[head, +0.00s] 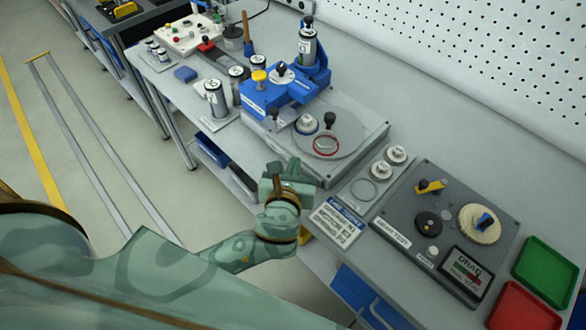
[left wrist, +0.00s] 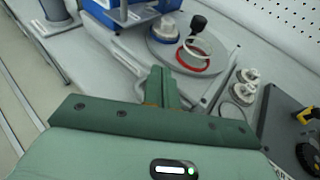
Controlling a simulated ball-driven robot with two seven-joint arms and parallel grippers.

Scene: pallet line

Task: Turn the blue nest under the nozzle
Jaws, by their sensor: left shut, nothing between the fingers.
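My left gripper (head: 284,170) is shut and empty, in front of the grey turntable base. Its closed fingers also show in the left wrist view (left wrist: 162,86), just short of the turntable. The round grey turntable (head: 345,143) carries a black knob (head: 329,120), a nest with a red ring (head: 326,146) at its near side and a pale round part (head: 306,124) to the left. The blue press (head: 290,88) stands over the back left of the turntable. My right gripper is not in view.
Several labelled cylinders (head: 215,97) stand left of the press. Right of the turntable are two pale round parts (head: 396,154), a white label card (head: 338,222) and a dark fixture (head: 408,213). A green tray (head: 548,270) and a red tray (head: 522,308) lie at the far right.

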